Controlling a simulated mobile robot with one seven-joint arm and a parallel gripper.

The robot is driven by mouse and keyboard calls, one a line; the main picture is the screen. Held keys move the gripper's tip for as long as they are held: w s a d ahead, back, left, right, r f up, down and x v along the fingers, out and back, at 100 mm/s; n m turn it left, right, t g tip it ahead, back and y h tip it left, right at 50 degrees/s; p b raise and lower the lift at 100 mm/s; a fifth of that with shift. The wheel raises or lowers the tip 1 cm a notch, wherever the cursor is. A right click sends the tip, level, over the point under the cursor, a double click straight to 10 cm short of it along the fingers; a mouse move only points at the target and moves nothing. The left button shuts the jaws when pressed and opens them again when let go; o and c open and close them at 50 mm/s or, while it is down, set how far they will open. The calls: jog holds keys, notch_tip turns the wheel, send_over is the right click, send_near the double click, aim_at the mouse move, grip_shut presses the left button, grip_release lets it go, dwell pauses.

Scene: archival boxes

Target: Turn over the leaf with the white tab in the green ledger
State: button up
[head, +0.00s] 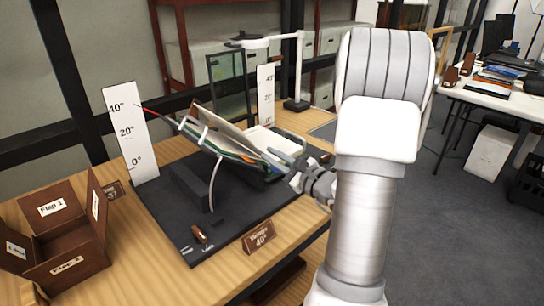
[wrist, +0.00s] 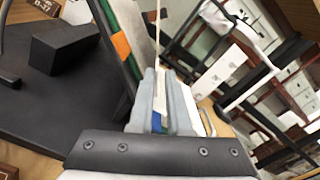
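The green ledger (head: 232,150) lies open on a dark cradle on the table in the head view. Its left side is tilted up, with a beige leaf (head: 218,124) standing at a slant, and white pages lie to the right. My gripper (head: 285,158) is at the ledger's near right edge. In the wrist view my gripper (wrist: 160,92) has its two fingers a small gap apart. A thin leaf edge runs up from the gap, and white and blue patches show between the fingers. I cannot tell whether the white patch is the tab. An orange tab (wrist: 121,46) shows beside the green cover.
A white angle scale (head: 132,132) stands left of the ledger and a second one (head: 266,95) behind it. A white lamp arm (head: 299,65) stands at the back. A brown box with open flaps (head: 66,238) is front left.

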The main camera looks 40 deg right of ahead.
jog(key=shift+s, duration=0.1)
jog(key=s+d+p, duration=0.1)
jog(key=s+d, duration=0.1)
jog(key=s, duration=1.5)
jog(key=shift+d, duration=0.2)
